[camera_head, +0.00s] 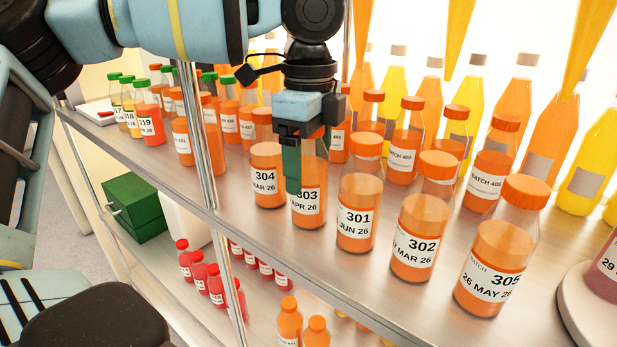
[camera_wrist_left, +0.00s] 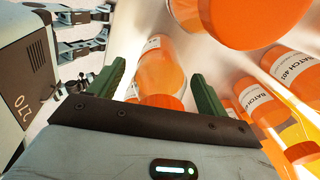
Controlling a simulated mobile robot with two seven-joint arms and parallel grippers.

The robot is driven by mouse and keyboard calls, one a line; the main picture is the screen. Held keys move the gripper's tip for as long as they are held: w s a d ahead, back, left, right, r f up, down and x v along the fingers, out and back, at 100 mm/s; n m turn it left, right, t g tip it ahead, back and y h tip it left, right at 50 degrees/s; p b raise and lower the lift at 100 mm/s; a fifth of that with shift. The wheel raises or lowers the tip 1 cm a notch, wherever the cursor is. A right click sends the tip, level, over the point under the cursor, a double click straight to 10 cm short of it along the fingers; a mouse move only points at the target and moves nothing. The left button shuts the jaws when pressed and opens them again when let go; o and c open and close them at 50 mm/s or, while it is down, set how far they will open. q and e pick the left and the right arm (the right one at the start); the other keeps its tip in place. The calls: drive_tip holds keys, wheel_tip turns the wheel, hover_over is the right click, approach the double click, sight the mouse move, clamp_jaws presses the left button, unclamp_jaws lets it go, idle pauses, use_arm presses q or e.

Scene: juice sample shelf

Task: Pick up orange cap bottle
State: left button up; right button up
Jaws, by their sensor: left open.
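Orange-capped bottles of orange juice stand upright on the upper shelf. In the head view, the front row holds bottle 304 (camera_head: 267,165), bottle 303 (camera_head: 308,212), bottle 301 (camera_head: 358,215), bottle 302 (camera_head: 418,235) and bottle 305 (camera_head: 492,265). My left gripper (camera_head: 303,170) is open at bottle 303, covering its cap and part of its upper body. In the left wrist view, an orange-capped bottle (camera_wrist_left: 162,68) stands between the two green fingers of my left gripper (camera_wrist_left: 157,88). Gaps show beside it. My right gripper is not in view.
More orange-capped bottles (camera_head: 402,150) stand close behind the front row. A metal post (camera_head: 197,130) rises at the shelf front, left of 304. Green-capped bottles (camera_head: 148,118) stand further left. Red bottles (camera_head: 199,272) are on the lower shelf. A round white stand (camera_head: 580,300) is at right.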

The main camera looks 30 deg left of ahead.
use_arm(q)
drive_tip(key=c, duration=1.2)
drive_tip(key=shift+c, duration=0.2)
drive_tip(key=shift+r, duration=0.1)
